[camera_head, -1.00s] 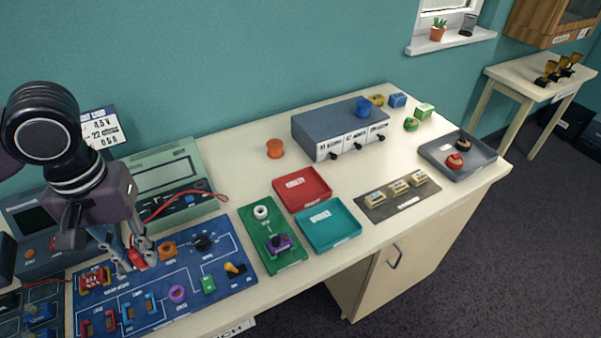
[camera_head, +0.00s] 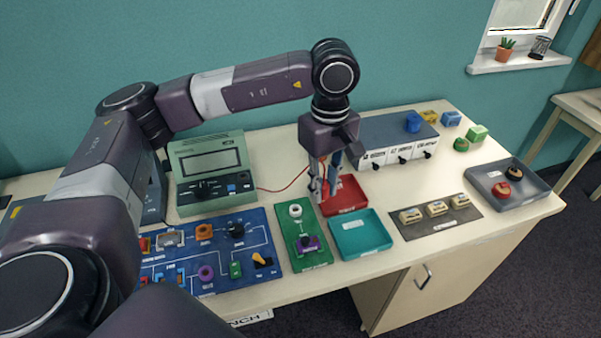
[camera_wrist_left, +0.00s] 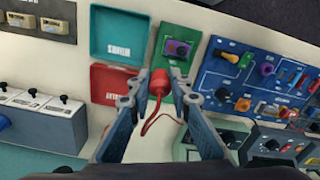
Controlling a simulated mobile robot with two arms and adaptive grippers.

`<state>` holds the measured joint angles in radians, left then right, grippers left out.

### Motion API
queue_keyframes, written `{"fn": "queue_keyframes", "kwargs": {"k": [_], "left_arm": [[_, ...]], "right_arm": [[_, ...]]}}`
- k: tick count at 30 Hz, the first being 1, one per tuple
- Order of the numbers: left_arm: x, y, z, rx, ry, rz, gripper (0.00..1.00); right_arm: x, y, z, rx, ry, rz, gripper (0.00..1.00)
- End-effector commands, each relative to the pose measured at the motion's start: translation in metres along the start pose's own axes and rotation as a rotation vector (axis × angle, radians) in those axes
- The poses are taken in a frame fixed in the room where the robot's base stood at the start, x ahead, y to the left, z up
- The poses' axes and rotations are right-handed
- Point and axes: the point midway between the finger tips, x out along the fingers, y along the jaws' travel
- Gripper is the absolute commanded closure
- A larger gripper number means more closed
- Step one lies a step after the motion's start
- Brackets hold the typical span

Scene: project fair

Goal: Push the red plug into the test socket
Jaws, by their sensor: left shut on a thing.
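My left gripper (camera_head: 322,190) is shut on the red plug (camera_wrist_left: 159,79), which shows between its fingertips in the left wrist view. A thin red cable (camera_wrist_left: 147,126) trails from the plug and runs toward the green meter (camera_head: 210,168). I cannot read the board's label. My right gripper is out of view.
A teal tray (camera_head: 360,235) lies in front of the red tray. The blue board (camera_head: 219,287) with several coloured parts lies left of the green board. A grey-blue box (camera_head: 385,133) with black knobs stands behind right. The green meter is tall.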

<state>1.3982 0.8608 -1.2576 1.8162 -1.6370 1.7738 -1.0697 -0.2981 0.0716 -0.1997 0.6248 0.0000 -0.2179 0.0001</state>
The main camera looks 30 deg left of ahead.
Motion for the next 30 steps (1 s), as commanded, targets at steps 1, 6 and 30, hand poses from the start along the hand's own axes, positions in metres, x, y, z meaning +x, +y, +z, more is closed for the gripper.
{"fn": "queue_keyframes", "kwargs": {"k": [1, 6, 30], "left_arm": [[0.004, 0.002, -0.01, -0.128, -0.004, -0.005, 1.0], [0.018, 0.005, -0.044, -0.588, -0.002, -0.005, 1.0], [0.065, -0.007, -0.099, -1.297, 0.001, 0.001, 1.0]], "right_arm": [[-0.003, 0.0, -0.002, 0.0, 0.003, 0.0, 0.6], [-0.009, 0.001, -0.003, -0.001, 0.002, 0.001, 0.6], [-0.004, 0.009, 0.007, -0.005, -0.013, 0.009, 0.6]]}}
